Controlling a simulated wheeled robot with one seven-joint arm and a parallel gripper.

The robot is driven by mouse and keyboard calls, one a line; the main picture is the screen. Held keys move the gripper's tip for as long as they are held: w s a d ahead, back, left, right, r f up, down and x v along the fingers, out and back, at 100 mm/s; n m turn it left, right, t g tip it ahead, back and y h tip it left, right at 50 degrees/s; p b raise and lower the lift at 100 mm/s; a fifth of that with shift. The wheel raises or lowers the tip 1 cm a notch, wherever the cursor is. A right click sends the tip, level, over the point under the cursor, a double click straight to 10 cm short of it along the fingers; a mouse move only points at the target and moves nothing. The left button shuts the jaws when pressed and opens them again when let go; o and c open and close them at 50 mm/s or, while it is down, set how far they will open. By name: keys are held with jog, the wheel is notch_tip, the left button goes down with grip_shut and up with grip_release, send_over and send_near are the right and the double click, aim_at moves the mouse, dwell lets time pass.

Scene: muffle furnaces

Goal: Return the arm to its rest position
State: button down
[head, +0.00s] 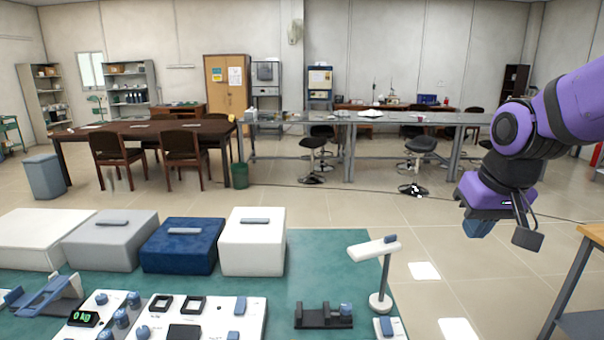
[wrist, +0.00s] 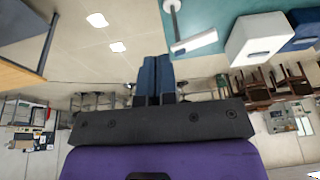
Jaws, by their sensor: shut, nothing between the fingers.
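My purple and black arm reaches in from the right edge of the head view. My gripper (head: 479,227) hangs at its end over open floor, to the right of the green-topped bench, and is partly hidden there by the wrist housing. In the wrist view, the two blue fingers of my gripper (wrist: 155,72) lie together, with nothing between them. The wrist picture is turned upside down, with the floor at the top. My gripper touches nothing that I can see.
The green bench (head: 315,262) holds a white lamp-like stand (head: 379,270), a blue box (head: 182,246), a white box (head: 252,243) and grey boxes. A wood-topped table (head: 594,234) stands at the lower right. Tables, chairs and stools are farther back. Floor between is clear.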

jog(key=s+d+r+t, duration=0.1)
jog(key=s+r, duration=0.1)
jog(key=s, duration=0.5)
jog(key=s+r, duration=0.3)
jog(key=s, duration=0.4)
jog(key=shift+d+r+t, duration=0.3)
jog(key=shift+d+t, duration=0.1)
